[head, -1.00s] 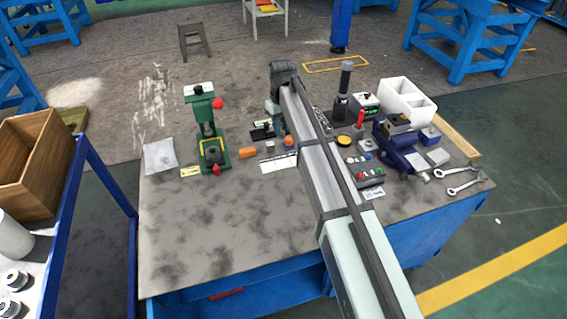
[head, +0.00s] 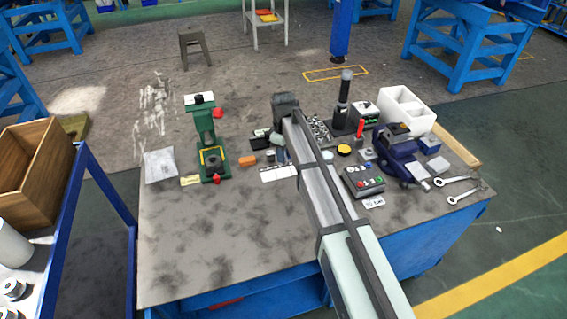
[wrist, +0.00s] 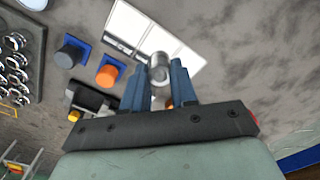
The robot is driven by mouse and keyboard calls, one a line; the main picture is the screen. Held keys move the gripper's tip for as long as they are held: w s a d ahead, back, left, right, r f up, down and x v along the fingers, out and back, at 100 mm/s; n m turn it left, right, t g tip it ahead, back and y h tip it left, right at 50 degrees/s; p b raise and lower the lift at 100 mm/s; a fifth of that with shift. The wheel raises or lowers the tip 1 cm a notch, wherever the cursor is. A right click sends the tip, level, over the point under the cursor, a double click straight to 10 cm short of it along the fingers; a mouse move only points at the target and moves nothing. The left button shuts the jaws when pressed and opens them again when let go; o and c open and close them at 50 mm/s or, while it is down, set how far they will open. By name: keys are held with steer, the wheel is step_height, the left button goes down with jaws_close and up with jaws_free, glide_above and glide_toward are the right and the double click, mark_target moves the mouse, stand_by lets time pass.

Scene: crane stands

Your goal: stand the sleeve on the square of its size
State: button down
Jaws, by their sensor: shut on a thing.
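A grey metallic sleeve (wrist: 159,66) is held between the blue fingertips of my gripper (wrist: 160,78), which is shut on it. In the wrist view its round end shows in front of the white card (wrist: 132,27), near the card's edge. The card is divided by lines into panels; in the head view the white card (head: 278,174) lies on the bench below my arm. Whether the sleeve touches the card cannot be told. The sizes of the squares are too small to read. In the head view my arm hides much of the gripper area.
In the wrist view, a dark cylinder (wrist: 68,56) and an orange cylinder (wrist: 107,74) stand on blue squares beside the card. A green press (head: 202,130) stands left, a button box (head: 362,181) and a blue vise (head: 397,158) right. The front left bench is clear.

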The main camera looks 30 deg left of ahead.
steer(key=shift+f, duration=2.2)
steer(key=shift+f, duration=0.1)
steer(key=c, duration=0.9)
jaws_free()
step_height(320, 180, up, 12)
steer(key=shift+r, duration=0.15)
